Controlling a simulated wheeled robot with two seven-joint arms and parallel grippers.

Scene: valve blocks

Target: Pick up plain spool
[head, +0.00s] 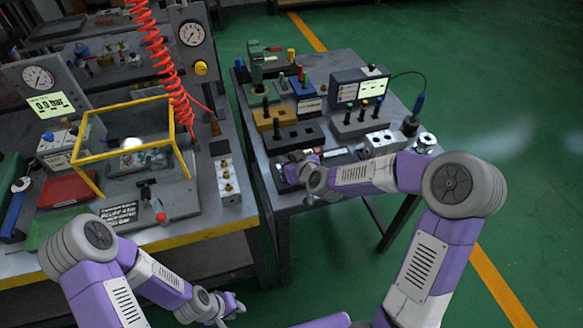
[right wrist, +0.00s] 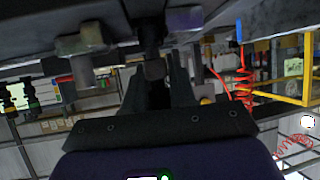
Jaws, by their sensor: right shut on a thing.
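My right gripper (head: 290,170) is low over the front left part of the right-hand bench in the head view, with my forearm covering part of it. In the right wrist view its two dark fingers (right wrist: 157,82) are shut on a small dark round part (right wrist: 154,69). A narrower dark stem (right wrist: 150,36) runs from that part toward the top of the picture. I cannot tell from its surface whether this is the plain spool. My left gripper (head: 230,305) hangs in front of the left bench, away from the parts; its finger opening is too small to judge.
The right bench (head: 350,62) carries a black block with holes (head: 290,137), a yellow-brown block (head: 275,117), a grey stand with dark pegs (head: 360,123), a small screen (head: 362,88) and a metal valve block (head: 384,142). The left bench holds a yellow-framed guard (head: 88,154) and gauges.

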